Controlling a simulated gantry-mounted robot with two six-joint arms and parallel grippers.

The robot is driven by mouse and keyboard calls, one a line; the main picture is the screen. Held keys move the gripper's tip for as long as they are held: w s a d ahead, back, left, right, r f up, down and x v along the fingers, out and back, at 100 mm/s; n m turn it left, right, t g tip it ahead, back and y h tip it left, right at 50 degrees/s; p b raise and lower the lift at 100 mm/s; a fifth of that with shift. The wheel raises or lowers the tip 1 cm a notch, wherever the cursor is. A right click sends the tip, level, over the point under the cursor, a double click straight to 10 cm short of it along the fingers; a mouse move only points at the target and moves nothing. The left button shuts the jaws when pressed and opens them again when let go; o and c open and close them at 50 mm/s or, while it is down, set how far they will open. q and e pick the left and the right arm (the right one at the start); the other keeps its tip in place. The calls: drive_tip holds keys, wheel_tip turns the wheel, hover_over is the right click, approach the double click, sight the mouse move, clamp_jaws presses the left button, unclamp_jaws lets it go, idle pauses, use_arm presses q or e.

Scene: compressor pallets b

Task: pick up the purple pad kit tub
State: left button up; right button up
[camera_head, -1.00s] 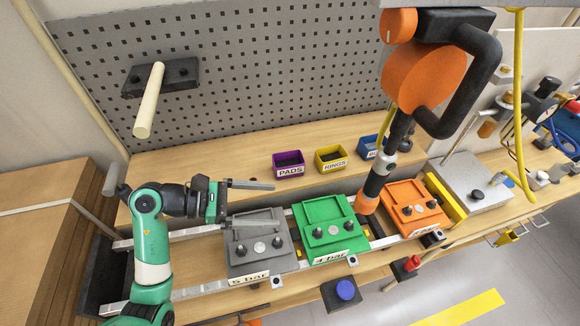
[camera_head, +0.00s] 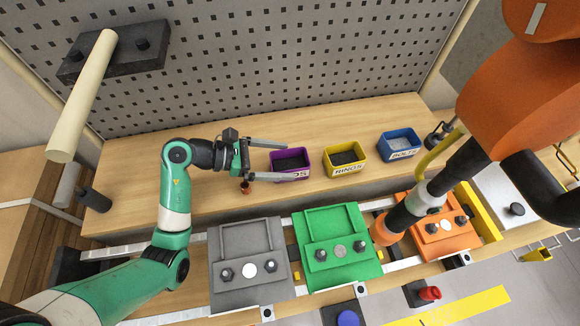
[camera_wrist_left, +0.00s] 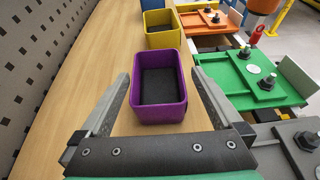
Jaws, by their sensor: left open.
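The purple pad kit tub (camera_head: 290,162) stands on the wooden shelf below the pegboard, with dark contents inside. My left gripper (camera_head: 296,161) is open, its fingers pointing right, one on the far side and one on the near side of the tub. The near finger crosses in front of the tub's label. In the left wrist view the purple tub (camera_wrist_left: 158,112) sits upright between the spread fingertips of my left gripper (camera_wrist_left: 161,86). I cannot tell whether either finger touches it. My right gripper is not in view.
A yellow RINGS tub (camera_head: 345,170) and a blue BOLTS tub (camera_head: 399,156) stand to the right on the same shelf. Grey (camera_head: 246,245), green (camera_head: 336,226) and orange (camera_head: 442,223) plates lie on the rails in front. The orange arm hangs at right.

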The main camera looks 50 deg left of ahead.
sight(307, 160)
use_arm(q)
drive_tip(key=x, duration=0.2)
drive_tip(key=b+x, duration=0.1)
drive_tip(key=x, duration=0.2)
drive_tip(key=shift+w+f, duration=0.2)
drive_tip(key=shift+f, duration=0.15)
drive_tip(key=shift+w+d, duration=0.1)
drive_tip(key=shift+w, duration=0.1)
drive_tip(key=c, duration=1.4)
drive_tip(key=shift+r, duration=0.55)
wheel_tip(307, 160, up, 3)
drive_tip(key=shift+d+p, duration=0.15)
drive_tip(key=shift+p, duration=0.55)
drive_tip(key=s+d+r+p, duration=0.1)
drive_tip(key=d+r+p, duration=0.1)
drive_tip(key=d+r, duration=0.2)
drive_tip(key=s+d+r+p, duration=0.1)
drive_tip(key=d+r+p, duration=0.1)
drive_tip(key=d+r, duration=0.3)
drive_tip(key=d, duration=0.4)
drive_tip(key=shift+d, duration=0.3)
